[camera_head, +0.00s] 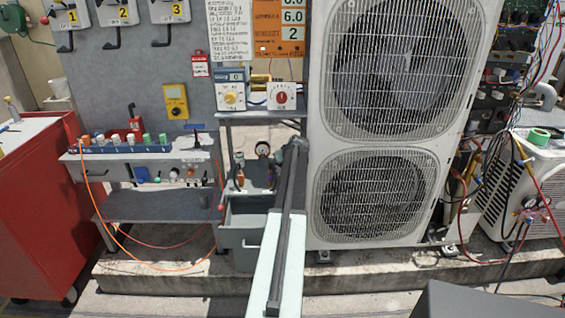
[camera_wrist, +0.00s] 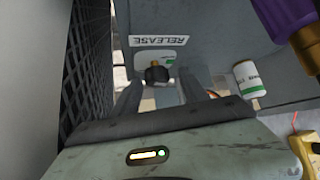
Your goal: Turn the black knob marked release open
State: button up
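The black knob (camera_wrist: 157,75) shows in the wrist view on a brass-coloured stem, in front of a small white plate with a green mark. A white label reading RELEASE (camera_wrist: 160,40) appears upside down just above it. My gripper (camera_wrist: 160,88) is open, with one dark finger on each side of the knob in the picture. I see no clear contact between the fingers and the knob. In the head view my gripper (camera_head: 297,145) is at the far end of my arm, beside the large condenser. The knob cannot be made out there, likely behind my arm.
The white condenser unit (camera_head: 430,130) stands close to the right of my arm; its dark grille (camera_wrist: 88,75) is left in the wrist view. A white canister (camera_wrist: 249,79) and a purple-handled item (camera_wrist: 283,22) are to the right.

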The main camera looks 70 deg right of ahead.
jog(key=shift+s+r, duration=0.1)
jog(key=p+v, duration=0.5)
jog(key=v, duration=0.2)
jog(key=shift+s+a+r, duration=0.15)
jog(key=shift+a+r, duration=0.05)
jog(key=shift+r, duration=0.05)
